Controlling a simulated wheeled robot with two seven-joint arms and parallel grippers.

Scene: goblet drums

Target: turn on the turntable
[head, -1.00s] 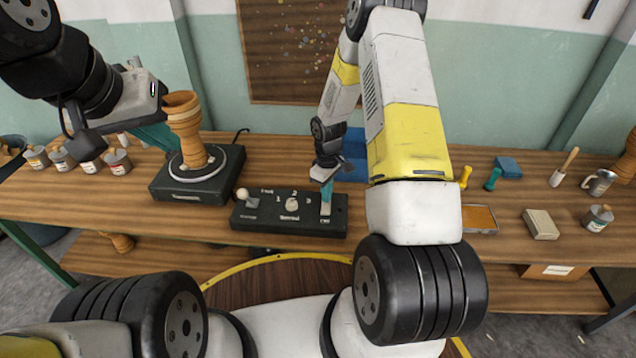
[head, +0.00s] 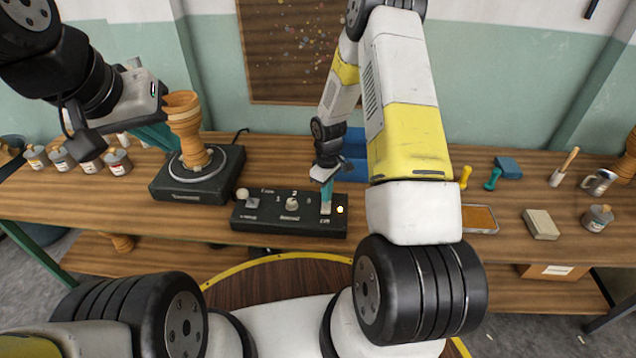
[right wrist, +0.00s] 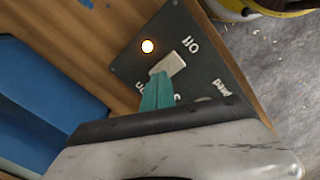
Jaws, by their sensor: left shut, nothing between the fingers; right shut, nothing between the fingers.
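The turntable (head: 170,190) is a dark box with a round plate on the bench, and a wooden goblet drum (head: 186,125) stands on it. The black control panel (head: 270,222) lies to its right, with a lever at its left end, a middle knob (head: 292,203) and a pale switch (head: 325,209) at its right end. A small light (head: 340,209) glows beside the switch; it also shows in the right wrist view (right wrist: 148,46). My right gripper (head: 327,196) is shut and empty, its teal fingertips against or just over the switch (right wrist: 172,64). My left gripper (head: 160,136) is shut behind the drum, partly hidden.
Several paint cans (head: 90,162) stand at the left of the bench. A blue bin (head: 354,155) stands behind my right gripper. A tray (head: 480,219), a pale block (head: 541,224) and small tools lie to the right.

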